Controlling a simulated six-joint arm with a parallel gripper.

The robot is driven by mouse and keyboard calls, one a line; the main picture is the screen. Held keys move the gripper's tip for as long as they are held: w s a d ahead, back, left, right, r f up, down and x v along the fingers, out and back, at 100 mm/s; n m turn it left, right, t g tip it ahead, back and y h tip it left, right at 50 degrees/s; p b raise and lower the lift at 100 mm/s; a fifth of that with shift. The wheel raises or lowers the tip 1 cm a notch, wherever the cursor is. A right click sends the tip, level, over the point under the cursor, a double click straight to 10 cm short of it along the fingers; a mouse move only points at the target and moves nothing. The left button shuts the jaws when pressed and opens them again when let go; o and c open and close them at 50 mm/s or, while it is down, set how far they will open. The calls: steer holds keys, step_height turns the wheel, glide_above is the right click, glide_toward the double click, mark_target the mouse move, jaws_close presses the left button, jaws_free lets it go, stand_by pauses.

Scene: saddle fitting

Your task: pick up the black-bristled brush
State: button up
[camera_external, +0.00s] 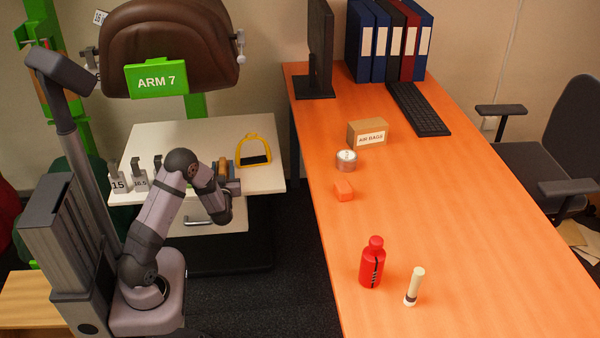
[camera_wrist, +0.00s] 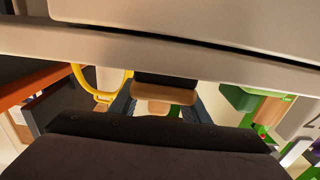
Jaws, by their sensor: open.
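A small wooden thing (camera_external: 222,167) stands on the white table beside my gripper in the external view; its bristles cannot be made out there. In the wrist view a brush (camera_wrist: 165,94) with a tan wooden body and a black part shows in the middle, partly cut off by the pale edge above. My gripper (camera_external: 233,187) is low at the table's front edge, very close to the wooden thing. It is open, and nothing is seen held in it. The fingertips are hard to make out, so contact with the brush cannot be told.
A yellow stirrup (camera_external: 254,150) stands right of my gripper on the white table (camera_external: 150,135). Numbered grey stands (camera_external: 140,180) are at left. A brown saddle (camera_external: 165,45) is behind. The orange desk (camera_external: 440,230) at right holds a red bottle (camera_external: 372,262) and other items.

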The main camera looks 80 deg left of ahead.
mark_target(218, 163)
steer(key=shift+c, duration=0.7)
jaws_close()
steer(key=shift+r, duration=0.2)
step_height(218, 163, up, 10)
steer(key=p, duration=0.3)
steer(key=shift+f, duration=0.15)
